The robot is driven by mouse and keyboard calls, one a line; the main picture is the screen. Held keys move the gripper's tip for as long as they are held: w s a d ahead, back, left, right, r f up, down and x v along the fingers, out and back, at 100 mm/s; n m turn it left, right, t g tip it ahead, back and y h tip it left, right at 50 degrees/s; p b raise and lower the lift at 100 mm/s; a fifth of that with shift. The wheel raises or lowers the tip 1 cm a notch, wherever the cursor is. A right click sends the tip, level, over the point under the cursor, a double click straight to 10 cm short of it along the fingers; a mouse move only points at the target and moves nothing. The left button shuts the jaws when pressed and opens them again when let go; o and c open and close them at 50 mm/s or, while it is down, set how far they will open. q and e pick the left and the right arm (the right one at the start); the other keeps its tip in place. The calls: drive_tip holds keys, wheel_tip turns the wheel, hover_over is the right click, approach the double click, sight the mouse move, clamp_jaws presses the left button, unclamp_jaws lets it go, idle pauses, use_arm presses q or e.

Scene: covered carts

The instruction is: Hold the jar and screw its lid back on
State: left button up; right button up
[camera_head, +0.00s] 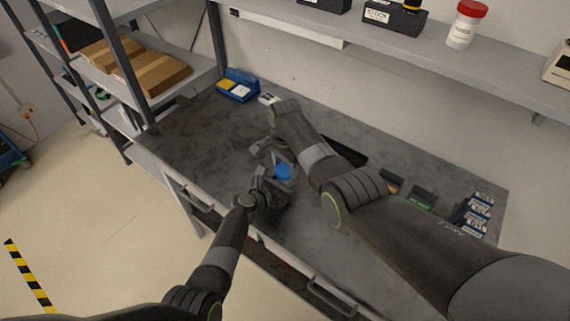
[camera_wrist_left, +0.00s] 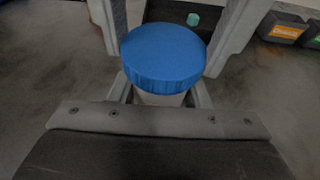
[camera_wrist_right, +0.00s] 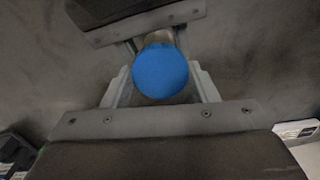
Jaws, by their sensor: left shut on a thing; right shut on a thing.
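The jar (camera_wrist_left: 158,99) is a pale body, mostly hidden, showing only as a strip under the lid in the left wrist view. My left gripper (camera_head: 273,184) is shut on the jar and holds it upright or nearly so above the bench. The blue lid (camera_head: 283,173) is on top of the jar; it also shows in the left wrist view (camera_wrist_left: 163,55). My right gripper (camera_wrist_right: 160,82) is shut on the lid, which shows as a round blue disc between its fingers in the right wrist view (camera_wrist_right: 160,70). I cannot tell how tightly the lid is seated.
The dark bench top (camera_head: 195,135) is clear at left. A blue organizer (camera_head: 238,86) stands at the back left. Small labelled bins (camera_head: 422,199) and stacked packs (camera_head: 478,214) stand at right. A white red-capped bottle (camera_head: 465,27) stands on the shelf (camera_head: 440,65) above.

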drive_tip(key=shift+f, duration=0.1)
drive_tip(key=m, duration=0.5)
drive_tip(key=shift+m, duration=0.3)
drive_tip(key=m, duration=0.9)
drive_tip(key=shift+w, duration=0.1)
drive_tip(key=m, duration=0.6)
drive_tip(key=o, duration=0.9)
